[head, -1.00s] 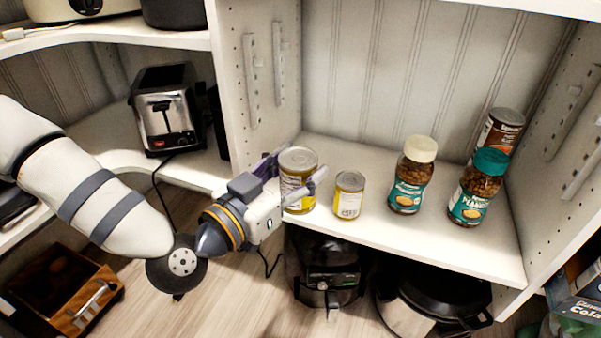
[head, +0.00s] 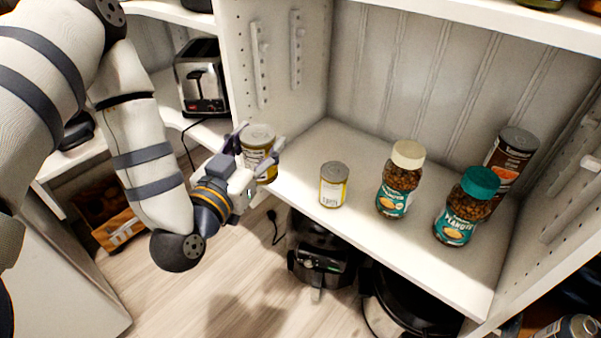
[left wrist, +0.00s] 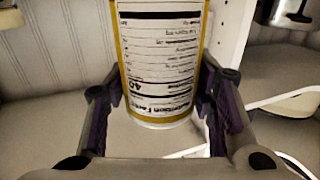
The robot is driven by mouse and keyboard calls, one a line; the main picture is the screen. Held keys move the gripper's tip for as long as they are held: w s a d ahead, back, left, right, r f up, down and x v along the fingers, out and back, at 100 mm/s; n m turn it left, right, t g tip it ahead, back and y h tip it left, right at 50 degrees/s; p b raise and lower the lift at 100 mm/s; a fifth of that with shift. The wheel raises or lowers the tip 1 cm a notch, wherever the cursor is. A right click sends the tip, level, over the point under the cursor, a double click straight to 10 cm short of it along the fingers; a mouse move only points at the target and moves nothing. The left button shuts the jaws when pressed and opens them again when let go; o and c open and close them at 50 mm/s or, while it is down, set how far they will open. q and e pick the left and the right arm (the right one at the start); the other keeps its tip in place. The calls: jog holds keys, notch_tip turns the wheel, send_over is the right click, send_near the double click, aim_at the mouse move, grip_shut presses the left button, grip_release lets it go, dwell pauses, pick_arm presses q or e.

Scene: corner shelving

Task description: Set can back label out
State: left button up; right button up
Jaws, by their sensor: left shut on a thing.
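A yellow-and-white can (head: 258,148) with a metal lid is between the fingers of my left gripper (head: 262,160), which is shut on it. It is upright at the left front corner of the shelf, against the side post in the picture. I cannot tell whether its base touches the shelf. In the left wrist view the can (left wrist: 160,62) shows its nutrition label toward the camera, with the text upside down. The fingers of the left gripper (left wrist: 160,105) are on both sides of it. My right gripper is not in view.
On the shelf board (head: 345,230) stand a smaller yellow can (head: 333,186), a white-lidded jar (head: 400,180), a teal-lidded jar (head: 464,208) and a brown canister (head: 511,156). A toaster (head: 200,80) is on the left shelf. The shelf's back middle is clear.

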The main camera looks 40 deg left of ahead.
pick_arm(q)
jog(key=w+a+f+b, duration=0.1)
jog(key=w+f+b, duration=0.1)
jog(key=w+f, duration=0.2)
jog(key=w+a+f+b, duration=0.1)
jog(key=w+f+b, duration=0.2)
jog(key=w+f, duration=0.1)
jog(key=w+a+f+b, duration=0.1)
jog(key=w+f+b, duration=0.2)
jog(key=w+f, duration=0.2)
jog(key=shift+a+f, duration=0.15)
jog(key=shift+r, duration=0.25)
jog(key=o, duration=1)
jog(key=shift+f, duration=0.2)
jog(key=o, duration=0.5)
jog(key=shift+c, duration=0.2)
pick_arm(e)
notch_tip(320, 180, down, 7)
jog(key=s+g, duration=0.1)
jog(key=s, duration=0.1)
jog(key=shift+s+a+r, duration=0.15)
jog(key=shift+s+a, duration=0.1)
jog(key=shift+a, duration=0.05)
